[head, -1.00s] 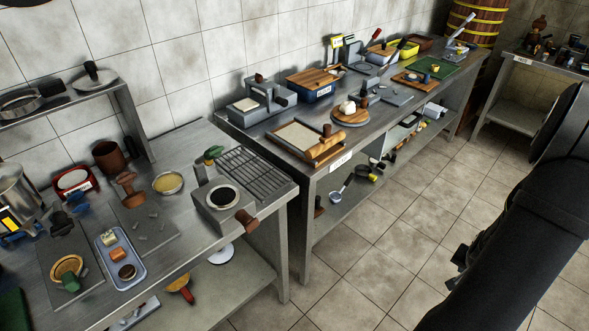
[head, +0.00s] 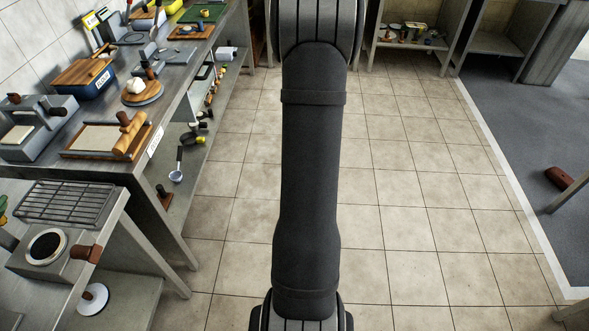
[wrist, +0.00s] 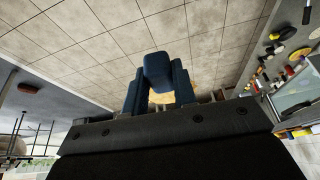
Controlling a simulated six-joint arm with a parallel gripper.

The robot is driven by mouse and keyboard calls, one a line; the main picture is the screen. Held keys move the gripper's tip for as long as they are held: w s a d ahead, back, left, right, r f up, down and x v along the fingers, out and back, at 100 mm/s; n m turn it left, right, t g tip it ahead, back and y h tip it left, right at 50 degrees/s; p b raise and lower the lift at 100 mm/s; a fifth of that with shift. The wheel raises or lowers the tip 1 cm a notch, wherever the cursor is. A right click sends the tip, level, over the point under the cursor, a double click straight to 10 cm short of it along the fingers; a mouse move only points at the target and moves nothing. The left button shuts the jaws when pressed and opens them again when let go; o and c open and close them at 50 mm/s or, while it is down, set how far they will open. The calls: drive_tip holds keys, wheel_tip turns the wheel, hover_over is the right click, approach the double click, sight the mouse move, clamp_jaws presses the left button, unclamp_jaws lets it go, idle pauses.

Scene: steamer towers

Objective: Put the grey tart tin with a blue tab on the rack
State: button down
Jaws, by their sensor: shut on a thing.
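My gripper (wrist: 157,88) shows in the wrist view, its two dark blue fingers shut around a blue block (wrist: 158,68). The block matches the blue tab of the tart tin. The grey tin body cannot be made out; it is hidden or out of frame. The gripper is over open floor and away from the counters. In the head view only my arm shows, not the gripper. The rack (head: 64,203), a dark wire grid, lies empty on the near metal counter at the left of the head view.
In front of the rack, a grey block with a round dark opening (head: 45,246) and a brown knob (head: 86,254) stands on the counter. A longer counter (head: 117,127) behind carries boards and a blue box (head: 84,78). The tiled floor (head: 420,200) is clear.

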drive_tip(key=shift+m, duration=0.5)
drive_tip(key=w+r, duration=0.1)
drive_tip(key=r, duration=0.1)
drive_tip(key=w+a+r, duration=0.1)
drive_tip(key=r, duration=0.1)
drive_tip(key=w+r, duration=0.2)
drive_tip(key=shift+a+r, duration=0.3)
drive_tip(key=shift+r, duration=0.1)
drive_tip(key=w+a+r, duration=0.2)
drive_tip(key=a+r, duration=0.3)
drive_tip(key=r, duration=0.1)
drive_tip(key=s+a+r+n+y, duration=0.1)
drive_tip(key=s+a+n, duration=0.1)
drive_tip(key=a, duration=1.1)
drive_tip(key=s+a+r+n, duration=0.1)
drive_tip(key=s+a+n, duration=0.1)
drive_tip(key=a, duration=1.1)
drive_tip(key=s+a+n+g+y, duration=0.1)
drive_tip(key=s+a+n, duration=0.5)
drive_tip(key=s+a, duration=2.1)
drive_tip(key=a+r+y, duration=0.1)
drive_tip(key=a, duration=0.1)
drive_tip(key=shift+a, duration=0.3)
drive_tip(key=shift+s, duration=0.15)
drive_tip(key=shift+f, duration=3.05)
drive_tip(key=shift+f, duration=0.5)
